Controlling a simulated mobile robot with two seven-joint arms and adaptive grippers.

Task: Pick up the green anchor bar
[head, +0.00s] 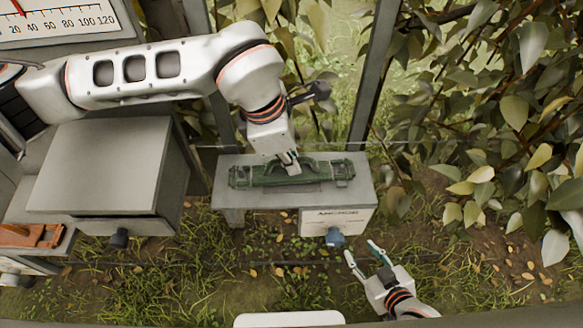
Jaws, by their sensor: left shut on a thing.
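The green anchor bar (325,173) lies along the top of a small grey stand (230,205) in the middle of the head view. It is long and dark green, with a raised handle. My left gripper (290,165) points down onto the bar's handle and is shut on it. The bar appears to be at the stand's top surface; I cannot tell whether it is lifted clear. My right gripper (362,256) is open and empty, low in front of the stand, near a blue knob (335,238).
The stand has a labelled white front box (338,221). A grey cabinet (100,168) stands at left, with an orange-brown item (30,234) on a lower shelf. A dial (60,20) is at upper left. Metal posts (375,70) rise behind. Leafy branches (500,110) crowd the right.

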